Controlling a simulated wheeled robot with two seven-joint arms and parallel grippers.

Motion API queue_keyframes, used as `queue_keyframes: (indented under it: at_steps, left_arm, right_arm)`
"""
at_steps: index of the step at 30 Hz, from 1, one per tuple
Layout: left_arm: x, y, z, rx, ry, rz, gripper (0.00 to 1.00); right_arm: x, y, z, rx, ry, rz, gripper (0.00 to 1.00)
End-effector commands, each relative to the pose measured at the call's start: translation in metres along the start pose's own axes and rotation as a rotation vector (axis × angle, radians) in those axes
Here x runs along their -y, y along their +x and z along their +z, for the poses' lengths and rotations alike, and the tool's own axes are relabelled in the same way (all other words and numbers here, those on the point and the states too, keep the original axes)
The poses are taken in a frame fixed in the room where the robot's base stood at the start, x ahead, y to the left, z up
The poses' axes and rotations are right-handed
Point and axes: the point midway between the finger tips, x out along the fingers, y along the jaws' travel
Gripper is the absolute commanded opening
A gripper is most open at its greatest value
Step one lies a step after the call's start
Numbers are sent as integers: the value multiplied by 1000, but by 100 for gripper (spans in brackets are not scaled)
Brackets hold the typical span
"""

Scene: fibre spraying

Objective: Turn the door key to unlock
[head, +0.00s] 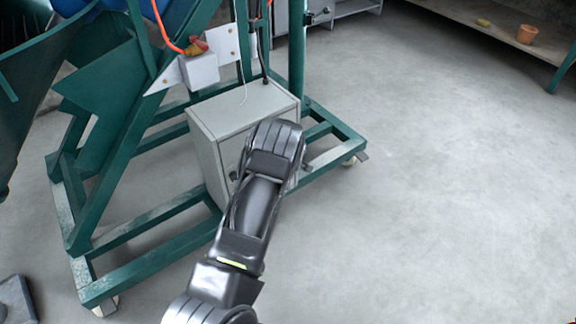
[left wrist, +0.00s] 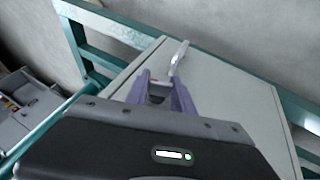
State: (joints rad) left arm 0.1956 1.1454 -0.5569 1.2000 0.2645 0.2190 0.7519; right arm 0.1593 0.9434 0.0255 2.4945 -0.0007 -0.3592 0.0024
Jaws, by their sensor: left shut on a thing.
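A light grey cabinet (head: 245,108) stands in the green steel frame, and my left arm reaches to its front. In the head view my left wrist hides the fingers and the key. In the left wrist view my left gripper (left wrist: 159,84) has its purple fingers against the cabinet door (left wrist: 225,92). It is shut on the key (left wrist: 180,57); a slim pale metal piece shows just beyond the fingertips. The part between the fingers is mostly hidden, so how far the key is turned cannot be told. The door looks closed. My right gripper is out of view.
The green frame (head: 155,229) on castors surrounds the cabinet. A shelf at the top right holds an orange pot (head: 527,34). The floor to the right is clear.

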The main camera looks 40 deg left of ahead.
Motion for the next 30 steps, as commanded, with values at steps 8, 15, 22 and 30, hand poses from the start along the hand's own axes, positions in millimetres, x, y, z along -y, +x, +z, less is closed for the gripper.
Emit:
queue_keyframes:
  at_steps: [8, 15, 22, 30]
  left_arm:
    - [-1, 0, 0, -1, 1, 2, 50]
    - [0, 0, 0, 0, 1, 1, 51]
    - [-2, -17, 0, 1, 1, 2, 51]
    - [-2, -61, 0, 0, 1, 2, 51]
  right_arm:
    - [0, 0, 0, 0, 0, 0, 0]
    - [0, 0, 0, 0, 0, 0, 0]
    - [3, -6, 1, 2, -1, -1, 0]
    - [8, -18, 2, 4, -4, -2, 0]
